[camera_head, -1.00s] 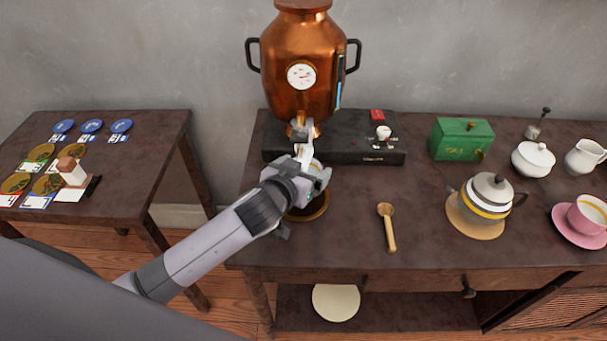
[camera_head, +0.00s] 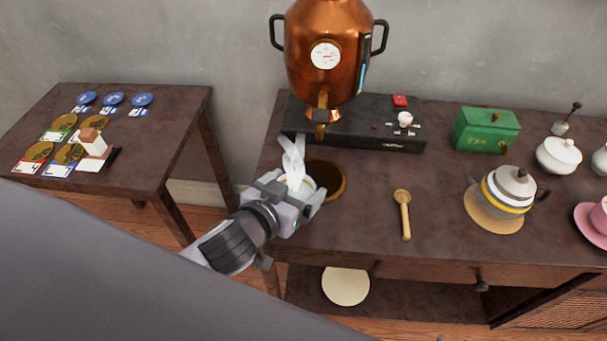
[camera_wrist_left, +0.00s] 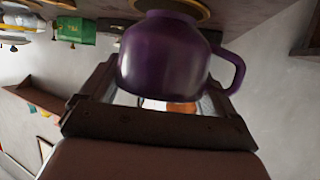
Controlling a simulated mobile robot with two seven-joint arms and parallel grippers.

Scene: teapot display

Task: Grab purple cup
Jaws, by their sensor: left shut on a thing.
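The purple cup (camera_wrist_left: 165,58) fills the upper middle of the left wrist view, with its handle on the right. My left gripper (camera_wrist_left: 160,92) is shut on it, one finger on each side of the body. In the head view my left gripper (camera_head: 292,197) is at the table's front left, left of and nearer than a round brown coaster (camera_head: 330,178). There the cup is mostly hidden by the gripper, and a pale wisp like steam rises above it. My right gripper is not in view.
The copper urn (camera_head: 328,50) with its tap stands on a black base (camera_head: 370,132) behind. A wooden spoon (camera_head: 404,215), a grey teapot (camera_head: 508,192) and a green box (camera_head: 486,131) are to the right.

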